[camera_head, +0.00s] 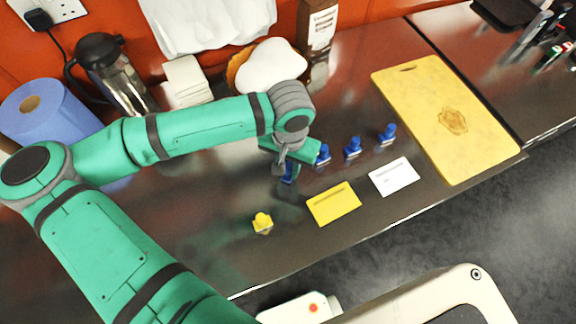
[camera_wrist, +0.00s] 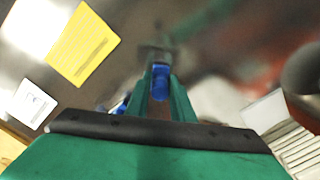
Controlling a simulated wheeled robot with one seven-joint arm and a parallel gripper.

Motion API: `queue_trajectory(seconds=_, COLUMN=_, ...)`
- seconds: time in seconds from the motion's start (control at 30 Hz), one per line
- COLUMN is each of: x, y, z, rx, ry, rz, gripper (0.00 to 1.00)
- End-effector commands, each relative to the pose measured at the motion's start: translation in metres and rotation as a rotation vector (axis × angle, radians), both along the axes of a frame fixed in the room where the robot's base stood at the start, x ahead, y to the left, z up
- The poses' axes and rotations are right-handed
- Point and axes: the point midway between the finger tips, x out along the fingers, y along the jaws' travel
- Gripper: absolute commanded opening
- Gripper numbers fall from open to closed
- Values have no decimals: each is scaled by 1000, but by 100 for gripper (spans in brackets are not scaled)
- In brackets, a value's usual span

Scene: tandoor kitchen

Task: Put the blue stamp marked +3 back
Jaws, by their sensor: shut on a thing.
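My gripper (camera_head: 284,168) is shut on a blue stamp (camera_head: 289,175) at the left end of a row of blue stamps. In the wrist view the held blue stamp (camera_wrist: 160,80) shows between the fingertips of my gripper (camera_wrist: 160,88). I cannot tell whether it touches the counter, and its marking is not readable. Three more blue stamps (camera_head: 322,154), (camera_head: 353,148), (camera_head: 387,135) stand to its right. A yellow stamp (camera_head: 263,223) stands on the counter in front. A yellow card (camera_head: 334,204) and a white card (camera_head: 394,177) lie in front of the row.
A yellow cutting board (camera_head: 425,95) lies to the right. Behind are a white-topped bowl (camera_head: 270,67), a stack of white napkins (camera_head: 188,80), a glass jug (camera_head: 112,75) and a blue paper roll (camera_head: 50,120). The dark counter (camera_head: 200,215) is clear left of the yellow stamp.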

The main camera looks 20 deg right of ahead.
Motion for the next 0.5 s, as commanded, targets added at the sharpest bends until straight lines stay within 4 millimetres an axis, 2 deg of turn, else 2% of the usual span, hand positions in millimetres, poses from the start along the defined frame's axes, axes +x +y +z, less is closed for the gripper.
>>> queue_trajectory(seconds=0.23, x=1, y=2, z=-3, rx=0, ry=0, rz=4, gripper=7)
queue_trajectory(seconds=0.27, x=1, y=2, z=-3, rx=-1, ry=-1, rz=4, gripper=26)
queue_trajectory(seconds=0.3, x=1, y=2, z=-2, rx=-1, ry=-1, rz=4, gripper=36)
queue_trajectory(seconds=0.33, x=1, y=2, z=-2, rx=-1, ry=-1, rz=4, gripper=40)
queue_trajectory(seconds=0.5, x=0, y=2, z=-2, rx=0, ry=0, rz=3, gripper=40)
